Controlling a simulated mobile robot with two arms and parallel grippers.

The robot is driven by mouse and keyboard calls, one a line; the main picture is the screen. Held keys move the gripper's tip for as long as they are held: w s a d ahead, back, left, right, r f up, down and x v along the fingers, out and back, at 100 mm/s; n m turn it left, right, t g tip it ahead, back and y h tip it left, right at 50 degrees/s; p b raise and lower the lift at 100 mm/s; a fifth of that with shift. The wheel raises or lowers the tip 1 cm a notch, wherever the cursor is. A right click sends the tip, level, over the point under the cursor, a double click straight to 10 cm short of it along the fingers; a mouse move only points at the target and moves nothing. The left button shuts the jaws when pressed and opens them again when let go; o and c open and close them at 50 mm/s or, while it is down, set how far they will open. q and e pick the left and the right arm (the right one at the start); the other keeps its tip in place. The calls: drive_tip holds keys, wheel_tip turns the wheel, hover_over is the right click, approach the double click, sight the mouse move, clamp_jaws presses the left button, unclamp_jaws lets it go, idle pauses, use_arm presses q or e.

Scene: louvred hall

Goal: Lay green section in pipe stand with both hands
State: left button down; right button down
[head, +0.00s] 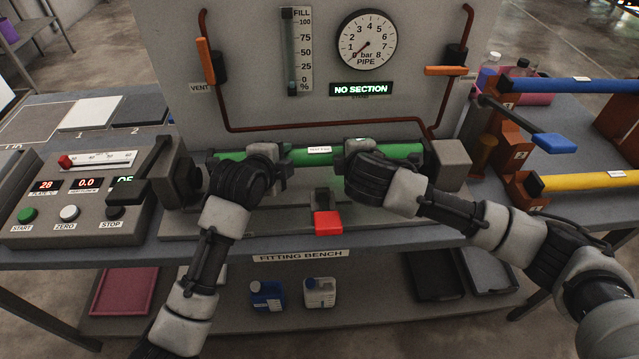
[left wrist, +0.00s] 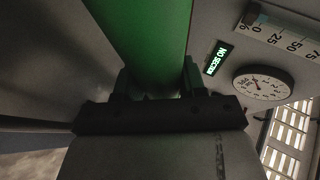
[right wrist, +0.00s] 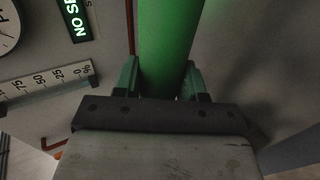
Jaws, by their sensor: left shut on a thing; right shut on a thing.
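The green section (head: 303,154) is a green pipe with a white label, lying level across the pipe stand (head: 452,164) between its grey end blocks. I cannot tell whether it rests on the stand or hangs just above it. My left gripper (head: 277,172) is shut on the left part of the section; the green pipe between its fingers also shows in the left wrist view (left wrist: 145,40). My right gripper (head: 352,158) is shut on the section right of the label; the pipe also fills its jaws in the right wrist view (right wrist: 166,45). The arms hide parts of the stand.
A display (head: 361,89) reads "NO SECTION" below a round gauge (head: 367,40). A red-tipped lever (head: 328,224) stands at the bench front. A control box (head: 85,200) is at left. Blue (head: 580,85) and yellow (head: 590,181) pipes lie in a rack at right.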

use_arm(q)
drive_tip(key=shift+s+r, duration=0.1)
drive_tip(key=shift+r, duration=0.15)
use_arm(e)
drive_tip(key=shift+s+r, duration=0.1)
drive_tip(key=shift+r, duration=0.15)
use_arm(q)
drive_tip(key=shift+a+f, duration=0.1)
